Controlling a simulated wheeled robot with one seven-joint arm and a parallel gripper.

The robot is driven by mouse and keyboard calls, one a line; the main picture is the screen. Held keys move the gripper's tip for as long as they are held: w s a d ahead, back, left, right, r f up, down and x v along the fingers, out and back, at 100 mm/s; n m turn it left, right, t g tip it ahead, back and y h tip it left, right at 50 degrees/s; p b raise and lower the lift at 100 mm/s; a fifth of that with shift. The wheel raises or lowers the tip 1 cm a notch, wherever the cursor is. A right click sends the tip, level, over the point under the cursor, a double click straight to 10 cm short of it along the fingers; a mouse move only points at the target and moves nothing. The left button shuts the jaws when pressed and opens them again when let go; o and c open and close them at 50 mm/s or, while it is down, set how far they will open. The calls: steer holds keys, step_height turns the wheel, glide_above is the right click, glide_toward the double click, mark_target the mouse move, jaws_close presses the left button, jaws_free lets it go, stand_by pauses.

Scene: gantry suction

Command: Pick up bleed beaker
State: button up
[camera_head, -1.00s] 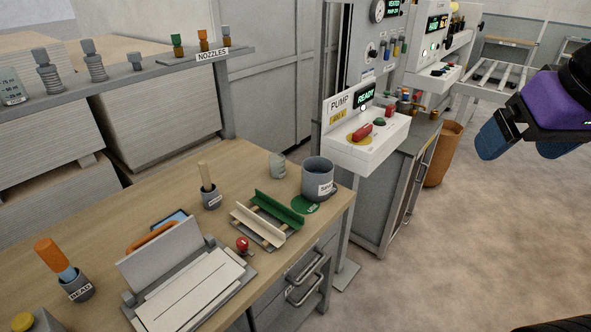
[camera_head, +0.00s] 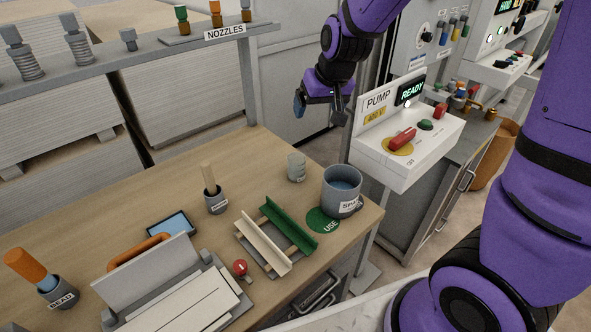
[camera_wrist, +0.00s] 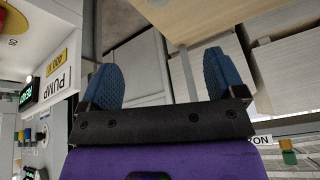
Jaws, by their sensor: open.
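A small grey-green cup shaped like a beaker (camera_head: 297,167) stands upright near the back right of the bench; its label is too small to read, so I cannot tell for sure that it is the bleed beaker. My gripper (camera_head: 320,112) is open and empty, up in the air beyond the bench's back edge and above the level of this cup, apart from it. In the wrist view the two blue fingers (camera_wrist: 165,70) stand wide apart with nothing between them, and no beaker shows there.
A grey mug (camera_head: 342,190) stands in front of the cup, by the green USE disc (camera_head: 323,220). The pump box (camera_head: 405,145) is to the right of my gripper. The NOZZLES shelf (camera_head: 180,48) is at the left. A green-and-white rack (camera_head: 277,236) lies in front.

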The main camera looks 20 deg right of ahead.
steer(key=h, duration=0.1)
glide_toward(297, 156)
steer(key=s+a+r, duration=0.1)
steer(key=s+r, duration=0.3)
steer(key=shift+x, duration=5.9)
steer(key=shift+w, duration=0.1)
steer(key=shift+r, duration=0.1)
steer(key=c, duration=1.3)
